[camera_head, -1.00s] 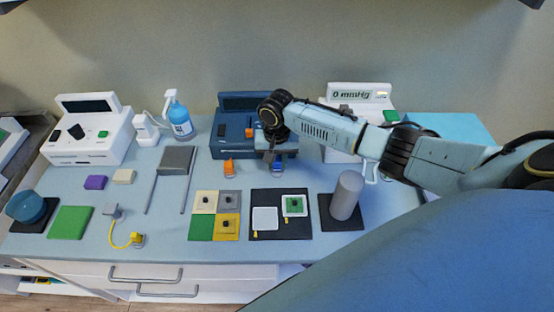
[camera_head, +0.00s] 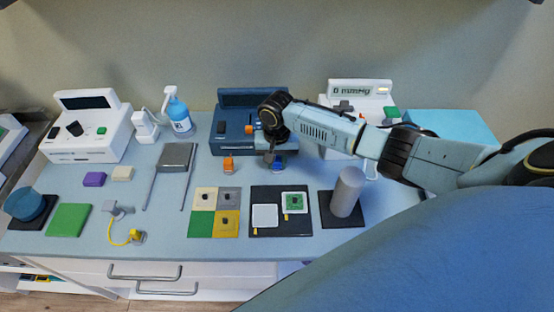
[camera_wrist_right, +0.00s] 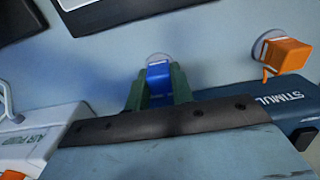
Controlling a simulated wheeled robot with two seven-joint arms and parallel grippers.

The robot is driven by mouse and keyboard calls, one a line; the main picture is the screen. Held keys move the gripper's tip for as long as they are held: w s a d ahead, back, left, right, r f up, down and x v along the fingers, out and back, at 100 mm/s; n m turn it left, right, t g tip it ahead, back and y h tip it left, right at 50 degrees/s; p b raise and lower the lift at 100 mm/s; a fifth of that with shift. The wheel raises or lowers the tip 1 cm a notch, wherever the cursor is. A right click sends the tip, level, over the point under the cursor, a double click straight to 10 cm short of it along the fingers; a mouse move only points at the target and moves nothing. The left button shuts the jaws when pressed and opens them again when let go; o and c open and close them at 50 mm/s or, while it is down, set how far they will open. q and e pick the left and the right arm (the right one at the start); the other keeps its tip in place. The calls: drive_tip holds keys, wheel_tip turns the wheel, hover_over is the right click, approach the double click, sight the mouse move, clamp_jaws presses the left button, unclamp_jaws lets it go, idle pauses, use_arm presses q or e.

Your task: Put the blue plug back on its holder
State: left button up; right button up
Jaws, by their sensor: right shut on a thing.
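The blue plug (camera_wrist_right: 158,72) is between the dark green fingers of my right gripper (camera_wrist_right: 157,88) in the right wrist view. The gripper is shut on it. A pale round holder (camera_wrist_right: 158,57) shows right at the plug's far end; I cannot tell whether the plug is seated on it. In the head view, the right gripper (camera_head: 273,157) points down in front of the dark blue stimulator unit, with a bit of the blue plug (camera_head: 278,168) below it. My left gripper is not in view.
An orange plug (camera_head: 229,164) stands on its own round base just left of the gripper, close by. The dark blue stimulator (camera_head: 228,132) is behind. A grey cylinder (camera_head: 347,192) stands on a black mat at right. Colored tiles (camera_head: 227,222) lie in front.

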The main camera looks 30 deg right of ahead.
idle(0.3)
drive_tip(key=o, duration=0.9)
drive_tip(key=shift+c, duration=0.2)
drive_tip(key=shift+o, duration=0.2)
drive_tip(key=o, duration=0.4)
drive_tip(key=shift+r, duration=0.1)
drive_tip(key=shift+r+p, duration=3.45)
drive_tip(key=shift+p, duration=1)
